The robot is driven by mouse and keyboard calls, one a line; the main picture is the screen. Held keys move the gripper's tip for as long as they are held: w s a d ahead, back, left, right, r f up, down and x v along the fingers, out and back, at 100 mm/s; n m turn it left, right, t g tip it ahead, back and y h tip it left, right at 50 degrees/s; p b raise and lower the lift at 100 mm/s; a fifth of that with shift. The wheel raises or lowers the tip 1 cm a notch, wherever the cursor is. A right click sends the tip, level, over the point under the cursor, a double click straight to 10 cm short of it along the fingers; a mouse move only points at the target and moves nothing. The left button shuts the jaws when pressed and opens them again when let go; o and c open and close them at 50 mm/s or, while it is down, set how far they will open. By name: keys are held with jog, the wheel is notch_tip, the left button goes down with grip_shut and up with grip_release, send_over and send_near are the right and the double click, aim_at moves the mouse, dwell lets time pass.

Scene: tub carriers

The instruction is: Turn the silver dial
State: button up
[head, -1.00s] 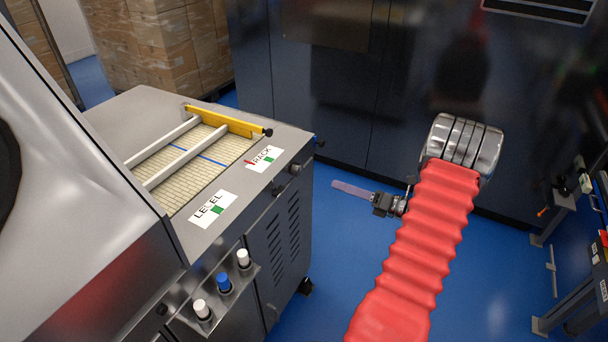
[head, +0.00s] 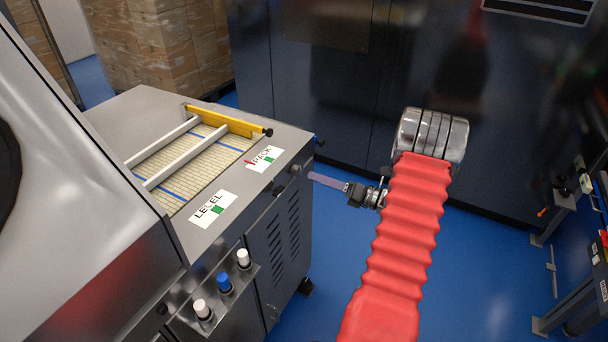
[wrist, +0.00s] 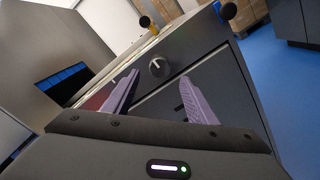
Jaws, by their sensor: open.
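The silver dial (wrist: 157,67) is a small round knob with a pale pointer line on the machine's dark side panel in the wrist view. It sits between and just beyond my two purple fingertips. In the head view a small knob (head: 296,169) shows at the panel's top edge, below the TRACK label (head: 265,159). My gripper (wrist: 160,75) is open and empty, its fingers spread on either side of the dial. In the head view the gripper (head: 311,176) points left, its tips close to the panel. I cannot tell whether they touch the dial.
The conveyor belt (head: 180,185) lies on top, with a yellow bar (head: 225,121) across its far end. White and blue buttons (head: 224,284) stick out from the near side. A dark cabinet (head: 330,90) stands behind. The blue floor (head: 480,270) is clear beside the machine.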

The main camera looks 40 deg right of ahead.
aim_at(300, 172)
jog(key=x, duration=0.6)
jog(key=shift+w, duration=0.1)
jog(key=shift+c, duration=0.6)
jog(key=c, duration=0.9)
jog(key=shift+a, duration=0.25)
jog(key=shift+c, duration=0.2)
jog(key=shift+d, duration=0.25)
